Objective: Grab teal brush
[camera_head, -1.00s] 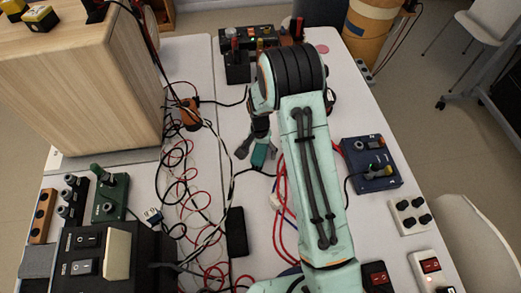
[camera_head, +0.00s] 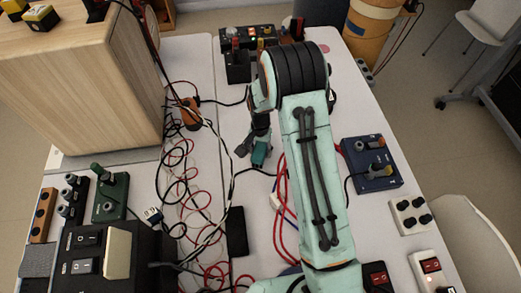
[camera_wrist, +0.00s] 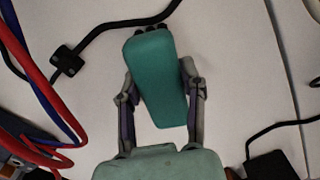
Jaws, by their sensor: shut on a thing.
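The teal brush (camera_wrist: 158,82) is a flat teal block with dark bristle tips at its far end in the wrist view. It also shows small in the head view (camera_head: 260,153). My gripper (camera_wrist: 160,95) is shut on the brush, with one finger against each long side. In the head view my gripper (camera_head: 257,148) hangs below the bent end of my arm, over the white table. The brush sits slightly tilted between the fingers. I cannot tell how far it is above the table.
Red, blue and black cables (camera_wrist: 40,90) lie left of the brush in the wrist view. A dark phone-like slab (camera_head: 237,231) lies nearer on the table. A blue control box (camera_head: 371,164) stands to the right and a wooden cabinet (camera_head: 85,85) to the left.

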